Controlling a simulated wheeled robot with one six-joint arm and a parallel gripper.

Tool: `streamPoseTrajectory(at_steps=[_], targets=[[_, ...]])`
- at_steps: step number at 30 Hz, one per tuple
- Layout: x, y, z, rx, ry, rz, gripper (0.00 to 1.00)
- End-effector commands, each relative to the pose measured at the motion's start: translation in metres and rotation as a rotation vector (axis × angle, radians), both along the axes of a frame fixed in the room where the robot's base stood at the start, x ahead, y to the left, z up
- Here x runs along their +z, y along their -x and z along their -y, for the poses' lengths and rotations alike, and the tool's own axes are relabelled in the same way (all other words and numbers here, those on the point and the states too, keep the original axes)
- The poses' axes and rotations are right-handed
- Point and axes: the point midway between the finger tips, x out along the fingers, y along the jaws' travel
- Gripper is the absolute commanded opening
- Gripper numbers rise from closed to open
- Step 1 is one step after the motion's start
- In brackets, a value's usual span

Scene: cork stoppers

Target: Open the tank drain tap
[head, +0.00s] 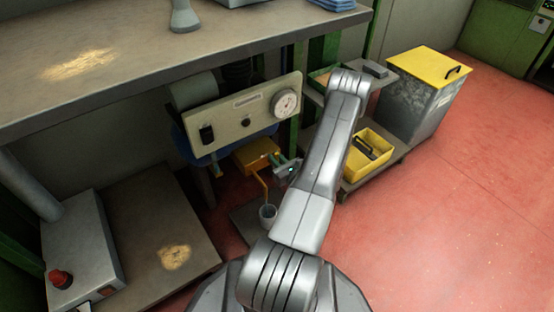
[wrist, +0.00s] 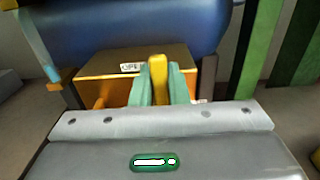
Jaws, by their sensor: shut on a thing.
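In the wrist view the two green fingers of my gripper (wrist: 159,88) are closed on an upright yellow lever (wrist: 158,66), one on each side. The lever stands in front of an orange box (wrist: 110,92) with a small white label, partly hidden by the fingers. The blue tank (wrist: 130,28) is above and behind. In the head view my gripper (head: 281,165) is at the right of the orange box (head: 252,157), under the panel. The lever's base is hidden.
A panel with a gauge (head: 286,103) hangs just above my gripper. A workbench (head: 130,60) overhangs at the upper left. A low shelf with a yellow tray (head: 366,160) and a yellow-lidded bin (head: 427,92) stand to the right. Red floor (head: 450,200) is clear at the right.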

Motion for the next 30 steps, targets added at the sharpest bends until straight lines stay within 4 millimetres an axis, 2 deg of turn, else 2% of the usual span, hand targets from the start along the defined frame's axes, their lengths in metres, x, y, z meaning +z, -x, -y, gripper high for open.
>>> streamPoseTrajectory(at_steps=[13,14,16,17,26,30], targets=[[0.000,0.000,-0.001,0.001,0.008,0.006,0.00],[0.000,0.000,-0.001,0.001,0.008,0.006,0.21],[0.000,0.000,-0.001,0.001,0.008,0.006,0.34],[0.000,0.000,-0.001,0.001,0.008,0.006,0.36],[0.000,0.002,0.001,0.000,0.007,0.005,0.36],[0.002,0.012,0.009,-0.003,0.007,0.004,0.36]])
